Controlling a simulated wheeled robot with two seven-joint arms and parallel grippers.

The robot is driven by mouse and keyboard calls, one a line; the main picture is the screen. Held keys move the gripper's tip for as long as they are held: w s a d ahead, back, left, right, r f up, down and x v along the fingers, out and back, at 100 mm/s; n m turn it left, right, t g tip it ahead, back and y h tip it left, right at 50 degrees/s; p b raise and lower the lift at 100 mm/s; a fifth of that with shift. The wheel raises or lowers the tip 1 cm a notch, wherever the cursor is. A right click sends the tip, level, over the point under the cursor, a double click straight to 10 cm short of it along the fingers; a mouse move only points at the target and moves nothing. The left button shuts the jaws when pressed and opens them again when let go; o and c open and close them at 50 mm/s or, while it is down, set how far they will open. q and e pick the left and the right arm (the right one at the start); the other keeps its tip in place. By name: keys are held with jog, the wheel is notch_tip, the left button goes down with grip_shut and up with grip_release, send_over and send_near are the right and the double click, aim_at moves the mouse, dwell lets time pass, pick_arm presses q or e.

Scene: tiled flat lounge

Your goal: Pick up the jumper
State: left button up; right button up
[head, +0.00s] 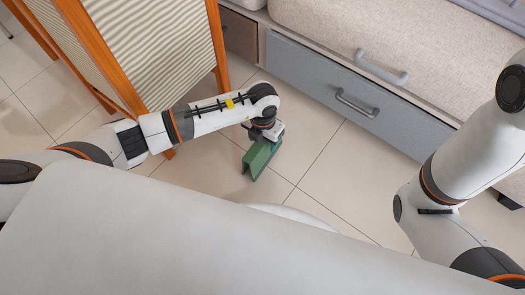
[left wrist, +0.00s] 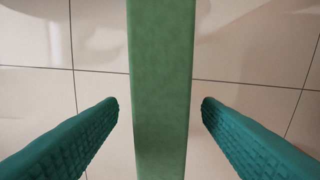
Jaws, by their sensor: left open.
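A long, straight-sided green thing (head: 262,155), the only thing in view that could be the jumper, is just below my left gripper (head: 266,142) in the head view. In the left wrist view the green thing (left wrist: 162,90) runs as an upright band from top to bottom, with a smooth, mottled face. The two teal fingers of my left gripper (left wrist: 160,106) are open, one on each side of it, with a gap on both sides. Its ends are cut off there. My right gripper is out of view; only my right arm shows.
Pale tiled floor (head: 330,180) is clear right of the green thing.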

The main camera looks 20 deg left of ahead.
pick_arm(q)
notch_tip(320, 180, down, 2)
jog(key=shift+f+b, duration=0.1)
jog(key=shift+b, duration=0.25)
jog(key=shift+r, duration=0.2)
jog(key=c, duration=1.1)
